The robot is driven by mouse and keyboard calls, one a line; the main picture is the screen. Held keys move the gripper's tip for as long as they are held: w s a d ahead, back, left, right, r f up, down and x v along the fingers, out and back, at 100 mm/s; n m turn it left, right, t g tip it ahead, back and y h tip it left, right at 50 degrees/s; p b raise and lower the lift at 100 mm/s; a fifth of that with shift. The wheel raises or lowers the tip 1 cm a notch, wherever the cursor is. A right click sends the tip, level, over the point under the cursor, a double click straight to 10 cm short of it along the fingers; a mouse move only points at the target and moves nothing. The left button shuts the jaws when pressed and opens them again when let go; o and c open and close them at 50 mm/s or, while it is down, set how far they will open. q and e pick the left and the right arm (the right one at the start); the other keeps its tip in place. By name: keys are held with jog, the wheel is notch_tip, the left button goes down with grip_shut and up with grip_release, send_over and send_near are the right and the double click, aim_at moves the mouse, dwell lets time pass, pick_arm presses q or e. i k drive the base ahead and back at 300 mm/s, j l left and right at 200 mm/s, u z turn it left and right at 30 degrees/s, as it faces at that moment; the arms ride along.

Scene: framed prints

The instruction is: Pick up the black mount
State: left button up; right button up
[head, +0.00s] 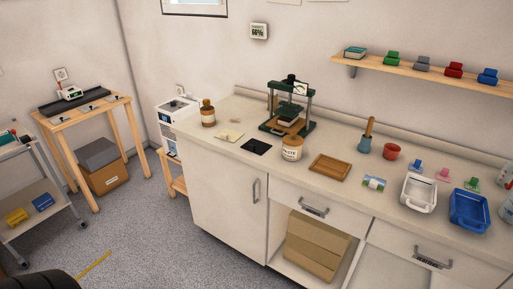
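A flat black square (256,146), which looks like the black mount, lies on the light countertop (217,150) near its front edge. It lies between some small cream pieces (229,135) on its left and a paste jar (292,149) on its right. It looks uncovered and nothing visible rests on it. Neither of my grippers shows in the head view.
A green press (289,108) stands behind the black square, and a brown bottle (208,113) stands to the left. A wooden tray (330,168), white tray (419,192) and blue tray (469,209) lie to the right. Cabinet fronts and drawer handles are below.

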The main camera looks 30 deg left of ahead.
aim_at(258, 146)
jog(key=i+j+u, duration=0.1)
jog(key=u, duration=0.3)
jog(key=i+u, duration=0.1)
jog(key=u, duration=0.35)
jog(key=i+u, duration=0.15)
jog(key=u, duration=0.25)
